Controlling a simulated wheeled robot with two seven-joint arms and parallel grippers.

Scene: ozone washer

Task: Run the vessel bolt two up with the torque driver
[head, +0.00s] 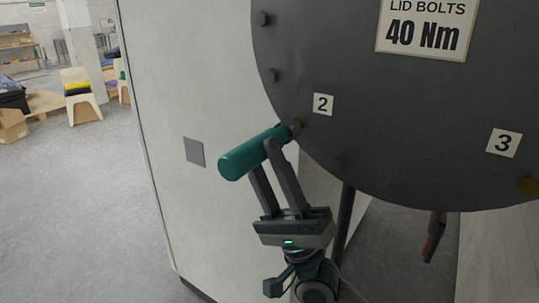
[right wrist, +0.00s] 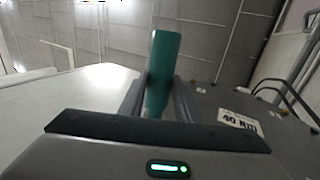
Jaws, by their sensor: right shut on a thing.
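The torque driver (head: 247,156) is a teal cylinder with a dark tip, tilted up to the right in the head view. My right gripper (head: 269,147) is shut on its body. The dark round vessel lid (head: 400,120) fills the upper right. In the right wrist view the driver (right wrist: 163,65) stands between the fingers. My left gripper is not in view.
A sign (head: 427,27) reads "LID BOLTS 40 Nm". A pale panel (head: 190,90) stands left of the lid. Open grey floor (head: 70,210) lies at left, with a chair (head: 80,95) farther back.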

